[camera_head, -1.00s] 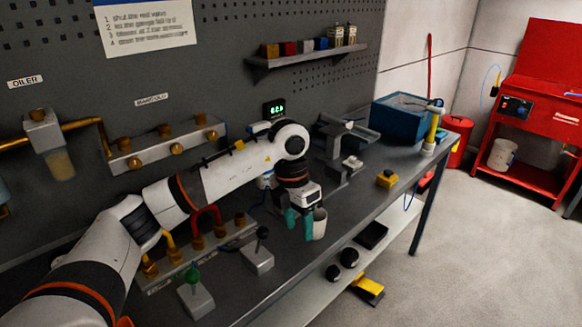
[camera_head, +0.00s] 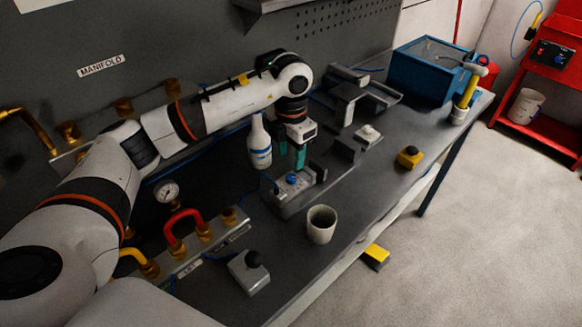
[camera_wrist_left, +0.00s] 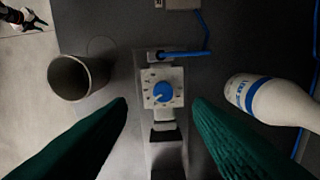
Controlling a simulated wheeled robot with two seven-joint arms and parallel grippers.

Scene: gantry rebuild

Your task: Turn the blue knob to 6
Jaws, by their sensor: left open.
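The blue knob (camera_head: 292,178) sits on a small pale box on the bench. In the left wrist view the knob (camera_wrist_left: 162,92) is near the middle, on a white dial plate (camera_wrist_left: 149,78) with marks around it too small to read. A light line on the knob points toward the lower left of that picture. My left gripper (camera_head: 291,158) is open, with its teal fingers pointing down above the knob. In the wrist view the fingertips (camera_wrist_left: 160,103) lie on either side of the knob, apart from it.
A cup (camera_head: 321,224) stands in front of the knob box, and a white bottle (camera_head: 259,143) with a blue band stands behind it. Red and yellow pipes (camera_head: 180,222) lie left.

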